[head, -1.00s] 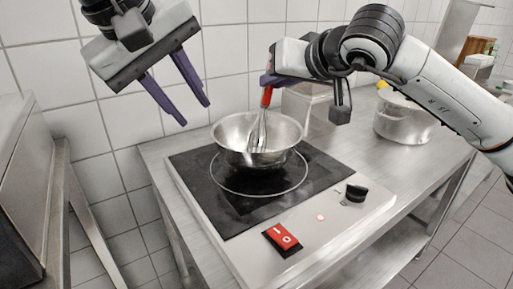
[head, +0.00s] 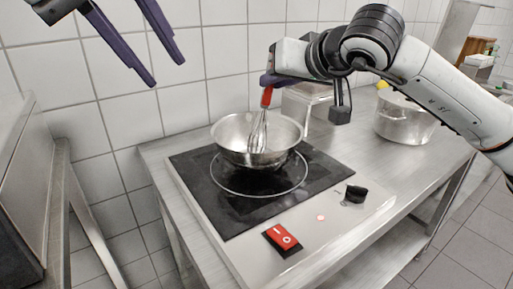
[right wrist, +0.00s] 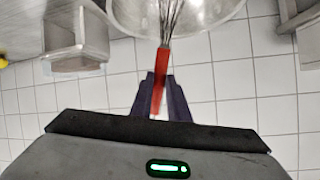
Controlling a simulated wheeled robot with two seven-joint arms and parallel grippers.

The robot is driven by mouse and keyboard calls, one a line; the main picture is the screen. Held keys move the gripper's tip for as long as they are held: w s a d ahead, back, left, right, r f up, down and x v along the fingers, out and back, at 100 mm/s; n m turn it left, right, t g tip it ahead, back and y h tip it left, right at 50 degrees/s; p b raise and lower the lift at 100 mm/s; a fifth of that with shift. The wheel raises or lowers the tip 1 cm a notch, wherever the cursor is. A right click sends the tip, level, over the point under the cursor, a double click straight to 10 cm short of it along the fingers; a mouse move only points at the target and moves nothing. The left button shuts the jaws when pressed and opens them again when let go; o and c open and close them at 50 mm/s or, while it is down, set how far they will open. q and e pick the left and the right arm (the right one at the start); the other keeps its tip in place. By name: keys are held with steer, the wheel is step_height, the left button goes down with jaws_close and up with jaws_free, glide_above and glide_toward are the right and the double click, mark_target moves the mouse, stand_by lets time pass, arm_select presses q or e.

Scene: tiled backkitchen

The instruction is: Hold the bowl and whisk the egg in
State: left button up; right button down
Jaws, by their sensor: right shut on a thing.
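A shiny metal bowl (head: 230,135) sits upright on the black cooktop (head: 225,207) in the head view. A whisk (head: 259,130) with a red handle stands steeply in the bowl, its wires reaching down inside. My right gripper (head: 267,82) is shut on the red handle above the bowl. In the right wrist view the handle (right wrist: 160,82) lies between the purple fingers, and the bowl (right wrist: 205,12) shows at the top edge. My left gripper (head: 168,72) is open and empty, up and left of the bowl and apart from it. No egg can be made out.
The cooktop has a black knob (head: 355,194) and a red switch (head: 283,238) at its front. A metal pot (head: 405,122) stands at the right on the steel table (head: 335,138). A clear container (head: 318,106) stands behind the bowl. A tiled wall closes the back.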

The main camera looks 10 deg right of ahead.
step_height(320, 180, up, 10)
steer(key=d+p, duration=0.2)
steer(key=p, duration=0.5)
steer(key=shift+w+d+p, duration=0.15)
steer(key=shift+w+p, duration=0.15)
steer(key=shift+w, duration=0.15)
stand_by(0.6)
step_height(320, 180, up, 5)
steer(key=p, duration=0.4)
steer(key=shift+f, duration=0.1)
stand_by(0.4)
